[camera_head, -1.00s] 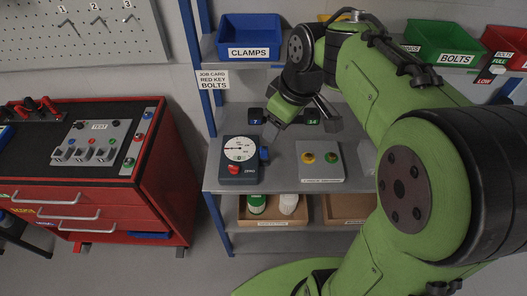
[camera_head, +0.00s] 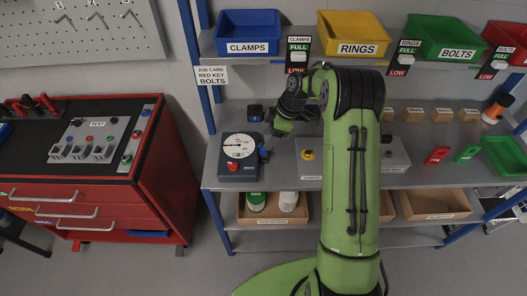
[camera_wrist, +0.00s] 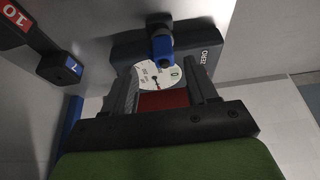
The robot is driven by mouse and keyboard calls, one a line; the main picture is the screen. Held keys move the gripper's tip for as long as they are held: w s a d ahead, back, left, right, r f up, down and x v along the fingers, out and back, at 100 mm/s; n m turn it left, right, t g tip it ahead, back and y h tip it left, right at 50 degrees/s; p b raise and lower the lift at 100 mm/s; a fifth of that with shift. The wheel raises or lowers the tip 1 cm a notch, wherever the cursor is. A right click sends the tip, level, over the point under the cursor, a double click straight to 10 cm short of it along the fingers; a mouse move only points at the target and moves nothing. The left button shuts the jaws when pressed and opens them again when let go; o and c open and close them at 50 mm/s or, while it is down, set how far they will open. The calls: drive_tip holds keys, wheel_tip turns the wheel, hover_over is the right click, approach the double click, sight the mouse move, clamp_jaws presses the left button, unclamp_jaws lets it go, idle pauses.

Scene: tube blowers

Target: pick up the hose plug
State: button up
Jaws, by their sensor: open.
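A dark gauge box with a white dial and a red knob (camera_head: 233,168) stands on the middle shelf. It also shows in the wrist view (camera_wrist: 200,62), with the label ZERO. A small blue part, which looks like the hose plug (camera_head: 264,154), sits at the box's right side. In the wrist view the blue plug (camera_wrist: 162,46) has a grey round end and lies just beyond my fingertips. My gripper (camera_wrist: 162,72) is open, its two dark fingers apart with nothing clearly held between them. In the head view my gripper is just above and right of the gauge box, partly hidden by my wrist.
A small dark block numbered 7 (camera_head: 255,113) stands behind the gauge; it shows at upper left in the wrist view (camera_wrist: 72,66). A grey panel with a yellow button (camera_head: 308,155) is to the right. Bins, including a blue one (camera_head: 248,30), fill the upper shelf.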

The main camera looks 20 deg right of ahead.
sight(263, 151)
drive_tip(key=x, duration=0.5)
drive_tip(key=shift+s+a+f+b, duration=0.2)
drive_tip(key=shift+s+b, duration=0.05)
drive_tip(key=shift+b, duration=0.15)
drive_tip(key=shift+c, duration=0.4)
drive_tip(key=c, duration=1)
